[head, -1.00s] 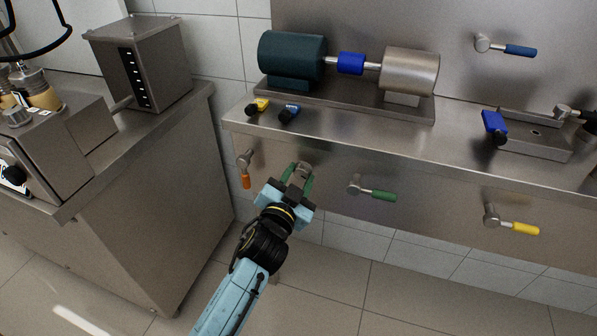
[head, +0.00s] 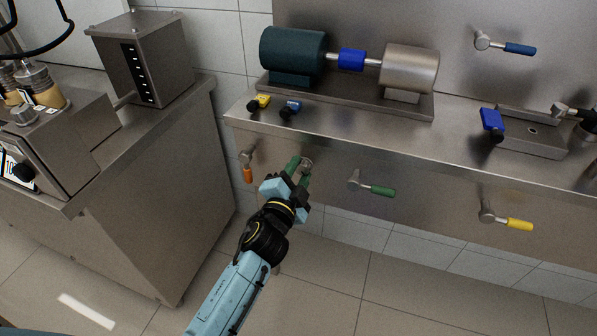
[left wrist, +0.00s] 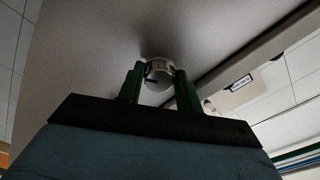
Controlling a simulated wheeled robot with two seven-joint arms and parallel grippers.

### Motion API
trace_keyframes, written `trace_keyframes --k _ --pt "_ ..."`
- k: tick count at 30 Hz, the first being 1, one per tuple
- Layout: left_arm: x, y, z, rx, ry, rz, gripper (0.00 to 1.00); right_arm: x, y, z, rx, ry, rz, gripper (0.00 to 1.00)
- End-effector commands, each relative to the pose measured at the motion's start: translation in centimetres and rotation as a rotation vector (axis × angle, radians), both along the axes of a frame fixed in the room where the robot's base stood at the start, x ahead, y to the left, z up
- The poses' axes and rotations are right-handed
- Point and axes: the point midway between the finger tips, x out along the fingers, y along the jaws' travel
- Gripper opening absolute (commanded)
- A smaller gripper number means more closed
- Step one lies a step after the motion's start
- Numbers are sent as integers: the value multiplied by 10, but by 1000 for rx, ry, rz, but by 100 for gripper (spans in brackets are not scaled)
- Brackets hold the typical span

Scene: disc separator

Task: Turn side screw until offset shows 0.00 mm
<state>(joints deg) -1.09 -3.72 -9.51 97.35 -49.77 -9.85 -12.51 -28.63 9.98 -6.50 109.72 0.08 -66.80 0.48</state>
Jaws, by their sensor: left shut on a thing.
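The side screw (head: 307,161) is a round metal knob on the front face of the steel bench, below its top edge. My left gripper (head: 299,168) reaches up to it from below, with its green fingers shut on the knob. In the left wrist view, the screw (left wrist: 159,72) sits between the two fingers of my left gripper (left wrist: 160,85), and a dark mark shows on its round end. I cannot read any offset value. My right gripper is not in view.
An orange-handled lever (head: 247,171) is left of the screw; green (head: 375,188) and yellow (head: 508,219) ones are to its right. A motor (head: 292,52) and a metal cylinder (head: 409,71) joined by a blue coupling stand on the bench (head: 365,132). The floor below is open.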

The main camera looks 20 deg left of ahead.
Motion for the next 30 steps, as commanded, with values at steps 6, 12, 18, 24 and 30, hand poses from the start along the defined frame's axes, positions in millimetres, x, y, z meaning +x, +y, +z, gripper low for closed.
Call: trace_keyframes --k 6,12,18,24,30 --pt "0 0 1 2 -3 -1 12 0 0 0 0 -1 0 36" --pt "0 0 1 1 -3 -1 43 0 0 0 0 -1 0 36" --pt "0 0 1 0 -1 0 57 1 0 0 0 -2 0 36" --pt "-1 0 0 0 -1 -1 57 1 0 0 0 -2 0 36" --pt "-20 0 0 -1 3 1 57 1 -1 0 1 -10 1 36"
